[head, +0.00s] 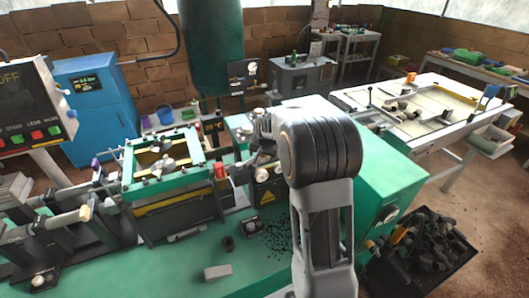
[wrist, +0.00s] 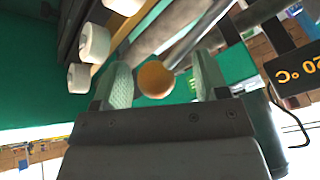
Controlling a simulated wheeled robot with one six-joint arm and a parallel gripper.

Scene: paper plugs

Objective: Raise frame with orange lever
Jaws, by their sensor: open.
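In the wrist view, an orange round knob (wrist: 155,78), which looks like the lever's end, sits between the two fingers of my gripper (wrist: 161,76). The fingers are open, and a gap shows on either side of the knob. How deep it lies between them is hard to tell. In the head view, the green frame (head: 128,165) lies level on the press at left. A red-orange piece (head: 220,171) stands at its right corner; I cannot tell whether it is the same knob. My arm hides much of the area right of the frame.
White round knobs (wrist: 95,42) and grey bars are close by in the wrist view. A temperature display (wrist: 298,72) is at right there. In the head view, a grey block (head: 217,272) lies on the green bench, and a dark bin (head: 425,262) stands at right.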

